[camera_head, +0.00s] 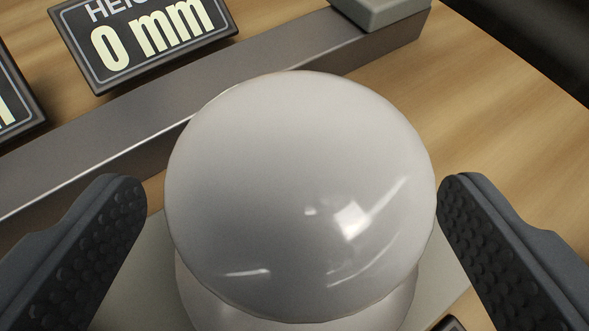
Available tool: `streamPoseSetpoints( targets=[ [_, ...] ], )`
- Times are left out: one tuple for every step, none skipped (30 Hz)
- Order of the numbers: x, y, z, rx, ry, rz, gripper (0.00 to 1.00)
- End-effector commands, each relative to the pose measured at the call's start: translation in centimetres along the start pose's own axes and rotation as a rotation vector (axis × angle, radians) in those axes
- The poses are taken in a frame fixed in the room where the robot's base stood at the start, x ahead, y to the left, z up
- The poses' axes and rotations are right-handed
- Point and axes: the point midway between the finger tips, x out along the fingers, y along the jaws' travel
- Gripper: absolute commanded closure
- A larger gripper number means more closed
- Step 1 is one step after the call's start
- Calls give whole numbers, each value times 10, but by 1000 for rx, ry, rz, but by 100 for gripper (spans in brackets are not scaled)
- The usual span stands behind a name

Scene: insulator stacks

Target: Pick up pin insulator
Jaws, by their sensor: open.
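The pin insulator (295,180) is a glossy, light grey-white rounded piece, large in the middle of the view. A second rounded rim shows below its dome at the bottom of the view. My gripper (293,215) is open, with one dark, studded finger on the left of the insulator and one on the right. A narrow gap shows between each finger and the dome. The lower part of the insulator is hidden under its dome and by the picture's edge.
A grey metal bar (90,165) runs diagonally behind the insulator, with a light grey block (380,8) on its right end. A sign reading "0 mm" (145,40) stands behind it. A pale flat plate (135,285) shows around the insulator on the wooden table (490,130).

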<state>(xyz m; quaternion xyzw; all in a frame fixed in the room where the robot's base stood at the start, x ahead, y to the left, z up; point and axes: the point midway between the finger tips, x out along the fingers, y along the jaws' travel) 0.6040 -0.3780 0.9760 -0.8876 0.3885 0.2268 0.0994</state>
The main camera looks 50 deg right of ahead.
Motion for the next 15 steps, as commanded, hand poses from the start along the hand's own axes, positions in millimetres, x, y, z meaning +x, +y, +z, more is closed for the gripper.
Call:
streamPoseSetpoints(
  targets=[
    [7, 1, 1, 1, -1, 2, 13],
    [10, 1, 1, 1, -2, 2, 13],
    [14, 0, 1, 1, -2, 1, 13],
    [16, 0, 1, 1, -2, 0, 13],
    [18, 0, 1, 1, -2, 0, 13],
    [19, 0, 1, 1, -1, 0, 13],
    [19, 0, 1, 0, -1, -1, 13],
    [19, -1, 0, 0, -1, -1, 13],
    [19, -1, 0, 0, -1, -1, 13],
    [19, -1, 0, 0, -1, -1, 13],
    [19, -1, 0, 0, -1, -1, 13],
    [19, -1, 0, 0, 0, -1, 13],
    [19, -1, 0, 0, 0, -1, 18],
    [18, -1, 0, 0, 0, -1, 26],
    [18, -1, 0, -1, 0, -1, 38]
  ],
)
